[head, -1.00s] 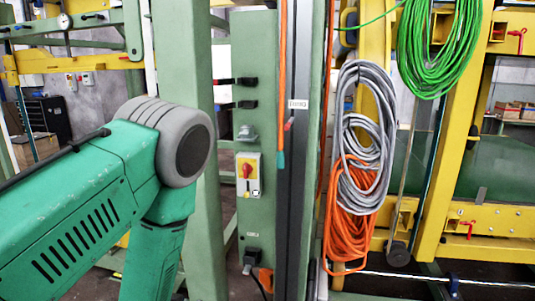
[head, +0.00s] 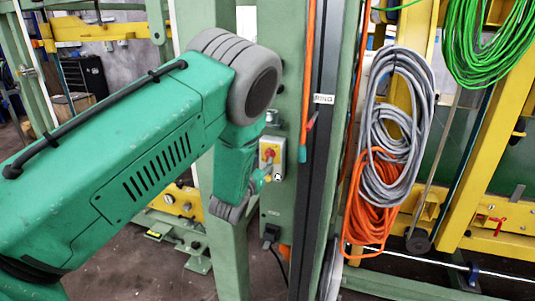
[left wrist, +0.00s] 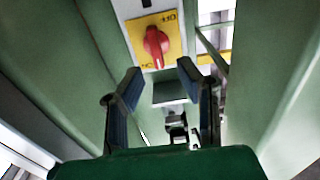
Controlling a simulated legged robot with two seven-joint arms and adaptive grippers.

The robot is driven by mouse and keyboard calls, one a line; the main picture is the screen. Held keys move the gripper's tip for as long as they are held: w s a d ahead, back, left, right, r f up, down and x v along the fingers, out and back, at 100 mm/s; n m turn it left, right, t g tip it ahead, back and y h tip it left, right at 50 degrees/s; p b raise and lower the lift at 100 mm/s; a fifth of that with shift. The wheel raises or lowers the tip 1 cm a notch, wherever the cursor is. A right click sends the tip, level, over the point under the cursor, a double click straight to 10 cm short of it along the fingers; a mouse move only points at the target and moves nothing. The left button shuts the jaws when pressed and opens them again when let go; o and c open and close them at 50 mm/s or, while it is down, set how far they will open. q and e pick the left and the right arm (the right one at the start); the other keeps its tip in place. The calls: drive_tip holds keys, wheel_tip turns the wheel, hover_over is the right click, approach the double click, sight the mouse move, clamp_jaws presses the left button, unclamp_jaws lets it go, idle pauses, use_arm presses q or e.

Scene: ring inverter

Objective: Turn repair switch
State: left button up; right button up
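The repair switch is a red rotary knob (head: 269,153) on a yellow plate, on a grey box fixed to a green column. In the left wrist view the red knob (left wrist: 156,45) is upright on its yellow plate (left wrist: 174,34), ahead of the fingers. My left gripper (left wrist: 158,80) is open and empty, its two blue-and-black fingers apart below the knob and not around it. In the head view my left arm hides most of that gripper and the switch box's left side. My right gripper is in neither view.
Green posts (head: 203,110) stand close around the switch. Grey cable coils (head: 397,120) and an orange coil (head: 372,205) hang to its right. A black plug connector (head: 270,232) sits below the switch. Green cable (head: 490,45) hangs at upper right.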

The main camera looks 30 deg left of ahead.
sight(267, 154)
use_arm(q)
drive_tip(key=x, duration=0.4)
drive_tip(key=shift+w+d+r, duration=0.1)
drive_tip(key=shift+w+d, duration=0.1)
drive_tip(key=shift+d, duration=0.05)
drive_tip(key=shift+a, duration=0.15)
clamp_jaws()
